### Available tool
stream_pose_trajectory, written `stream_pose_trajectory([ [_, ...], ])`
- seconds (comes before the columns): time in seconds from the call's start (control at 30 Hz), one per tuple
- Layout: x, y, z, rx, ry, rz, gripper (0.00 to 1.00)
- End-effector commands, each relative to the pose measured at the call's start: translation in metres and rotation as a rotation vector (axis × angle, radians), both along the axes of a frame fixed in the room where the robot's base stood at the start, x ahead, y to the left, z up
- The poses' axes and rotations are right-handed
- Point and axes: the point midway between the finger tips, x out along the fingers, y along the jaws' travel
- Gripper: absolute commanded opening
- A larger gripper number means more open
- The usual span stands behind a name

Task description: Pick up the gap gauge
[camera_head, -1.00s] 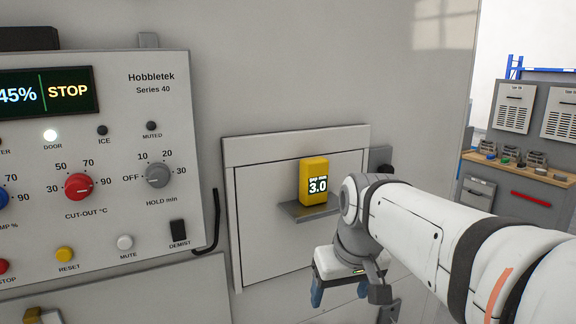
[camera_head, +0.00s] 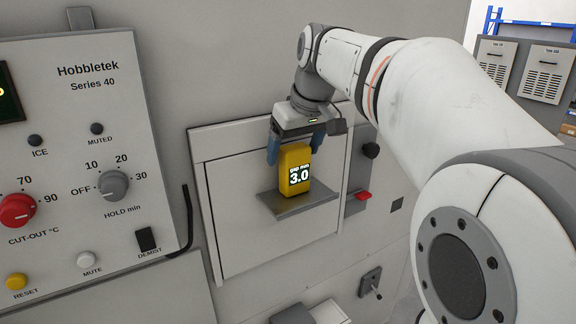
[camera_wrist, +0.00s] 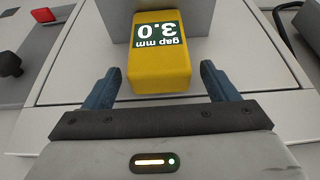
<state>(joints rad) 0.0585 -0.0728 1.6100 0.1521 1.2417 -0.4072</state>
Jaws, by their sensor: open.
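The gap gauge (camera_head: 292,170) is a yellow block with a display reading "gap mm 3.0". It stands upright on a small grey shelf (camera_head: 298,205) on the front of the white chamber panel. My gripper (camera_head: 295,150) points down from above, its two blue fingers on either side of the gauge's top. In the wrist view the gauge (camera_wrist: 158,75) lies between and a little beyond the open fingers (camera_wrist: 160,88), with a gap on each side. I cannot tell how far down the fingers reach along it.
A control panel (camera_head: 75,150) with knobs and buttons is at the left, with a black bent handle (camera_head: 187,220) beside it. A red lever (camera_head: 363,195) and black knob (camera_head: 371,150) sit right of the shelf. A crank (camera_head: 371,283) is lower right.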

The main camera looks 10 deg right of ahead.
Motion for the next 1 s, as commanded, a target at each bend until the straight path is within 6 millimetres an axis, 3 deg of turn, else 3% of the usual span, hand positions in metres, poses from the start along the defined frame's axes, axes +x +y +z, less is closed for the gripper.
stream_pose_trajectory([
  [0.2, 0.008, 0.002, -0.021, 0.000, 0.001, -0.002, 0.80],
  [0.43, 0.008, 0.001, -0.021, 0.000, 0.000, -0.003, 0.79],
  [1.0, 0.008, 0.001, -0.021, 0.000, -0.001, -0.005, 0.33],
])
